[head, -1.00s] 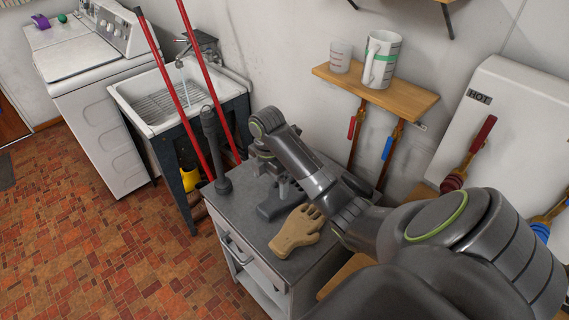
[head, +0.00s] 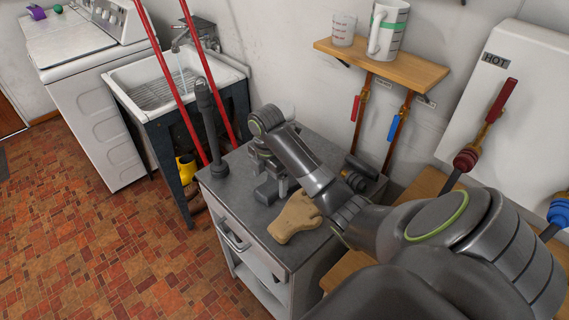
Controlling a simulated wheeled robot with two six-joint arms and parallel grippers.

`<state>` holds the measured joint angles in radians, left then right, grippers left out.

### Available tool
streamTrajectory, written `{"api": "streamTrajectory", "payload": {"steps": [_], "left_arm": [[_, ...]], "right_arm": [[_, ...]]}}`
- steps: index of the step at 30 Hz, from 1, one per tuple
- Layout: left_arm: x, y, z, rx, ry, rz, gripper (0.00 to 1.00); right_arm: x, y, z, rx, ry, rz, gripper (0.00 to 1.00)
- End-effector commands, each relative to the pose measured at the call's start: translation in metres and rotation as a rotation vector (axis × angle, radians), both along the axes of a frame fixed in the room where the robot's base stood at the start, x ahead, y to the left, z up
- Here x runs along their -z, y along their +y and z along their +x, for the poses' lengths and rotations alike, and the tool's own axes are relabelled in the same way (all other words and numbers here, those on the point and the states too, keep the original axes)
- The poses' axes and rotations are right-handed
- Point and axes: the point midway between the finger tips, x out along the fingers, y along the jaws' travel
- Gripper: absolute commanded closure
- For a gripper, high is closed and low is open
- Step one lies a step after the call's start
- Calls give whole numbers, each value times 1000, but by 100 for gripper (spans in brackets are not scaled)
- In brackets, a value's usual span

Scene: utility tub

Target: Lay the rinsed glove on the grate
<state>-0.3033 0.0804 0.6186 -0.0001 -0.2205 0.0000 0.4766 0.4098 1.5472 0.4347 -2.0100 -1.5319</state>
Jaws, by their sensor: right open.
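A tan glove (head: 295,217) lies flat on the grey top of a cabinet (head: 254,218), palm and fingers spread. My right gripper (head: 274,182) hangs just behind and left of the glove, low over the cabinet top. It is open and apart from the glove, with nothing seen between its fingers. A wire grate (head: 166,94) lies inside the white utility tub (head: 133,104), left of the cabinet. Water runs from the tap (head: 178,42) beside it. My left gripper is out of view.
Two red poles (head: 171,82) slant in front of the tub. A dark upright tool (head: 209,120) stands on the cabinet's back left. A dark object (head: 355,172) lies at its back right. A washer (head: 86,95) stands left of the tub. A wooden shelf (head: 385,66) holds two cups.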

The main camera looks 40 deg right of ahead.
Motion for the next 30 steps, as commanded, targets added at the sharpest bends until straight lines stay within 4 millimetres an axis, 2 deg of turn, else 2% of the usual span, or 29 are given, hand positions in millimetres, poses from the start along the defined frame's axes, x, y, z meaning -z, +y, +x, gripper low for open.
{"api": "streamTrajectory", "payload": {"steps": [1,5,10,17,30], "left_arm": [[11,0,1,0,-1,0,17],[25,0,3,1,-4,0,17],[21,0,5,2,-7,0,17],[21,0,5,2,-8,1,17],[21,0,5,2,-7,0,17]], "right_arm": [[11,0,1,0,0,0,12],[22,-1,4,0,0,0,12],[38,-1,4,-1,1,0,12],[40,-1,4,-1,0,-1,12],[40,-1,4,-1,0,-1,68]]}}
